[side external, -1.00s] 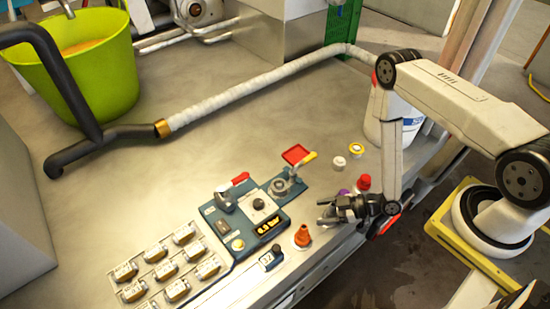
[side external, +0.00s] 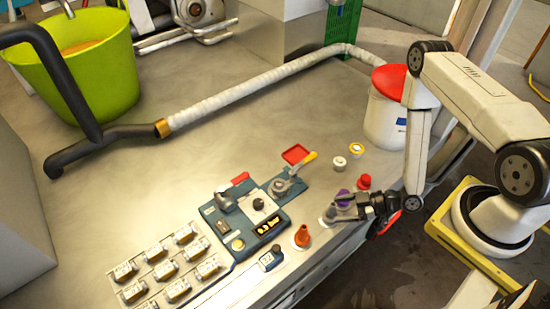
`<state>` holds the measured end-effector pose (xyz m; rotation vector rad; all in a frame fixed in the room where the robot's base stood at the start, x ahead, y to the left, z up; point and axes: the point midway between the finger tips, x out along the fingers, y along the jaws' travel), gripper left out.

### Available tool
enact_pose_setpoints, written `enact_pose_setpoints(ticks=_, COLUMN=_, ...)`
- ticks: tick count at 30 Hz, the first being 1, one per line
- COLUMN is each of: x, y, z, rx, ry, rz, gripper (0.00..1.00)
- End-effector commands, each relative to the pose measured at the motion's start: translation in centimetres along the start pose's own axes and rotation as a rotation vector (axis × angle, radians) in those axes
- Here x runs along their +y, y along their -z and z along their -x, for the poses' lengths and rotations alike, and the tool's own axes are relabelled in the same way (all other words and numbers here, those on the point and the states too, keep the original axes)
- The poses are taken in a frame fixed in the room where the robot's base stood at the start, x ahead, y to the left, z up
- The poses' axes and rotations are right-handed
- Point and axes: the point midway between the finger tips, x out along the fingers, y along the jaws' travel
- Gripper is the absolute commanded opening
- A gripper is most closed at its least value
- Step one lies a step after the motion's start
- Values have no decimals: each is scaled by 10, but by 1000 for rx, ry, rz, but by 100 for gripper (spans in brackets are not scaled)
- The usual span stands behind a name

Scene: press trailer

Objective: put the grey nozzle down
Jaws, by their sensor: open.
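A small grey nozzle (side external: 328,217) stands on the bench near its front edge, between the orange nozzle (side external: 302,236) and the purple nozzle (side external: 343,197). My gripper (side external: 343,207) is open, with its dark fingers pointing left just to the right of the grey nozzle. The fingers appear empty. I cannot tell whether a fingertip still touches the grey nozzle. The fingers partly cover the area in front of the purple nozzle.
Red (side external: 364,182), white (side external: 340,163) and yellow-ringed (side external: 356,149) pieces stand behind my gripper. A blue press panel (side external: 244,222) and several small labelled blocks lie to the left. A white bucket with a red lid (side external: 386,115) stands behind.

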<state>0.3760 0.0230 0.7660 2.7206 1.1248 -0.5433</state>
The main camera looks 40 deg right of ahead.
Motion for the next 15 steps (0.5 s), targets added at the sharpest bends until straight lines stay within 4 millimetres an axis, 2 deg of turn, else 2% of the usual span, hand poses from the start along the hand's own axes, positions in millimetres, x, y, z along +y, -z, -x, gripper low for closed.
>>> enact_pose_setpoints(ticks=15, x=1, y=0, z=41, rx=-1, ry=-4, rz=-2, gripper=79)
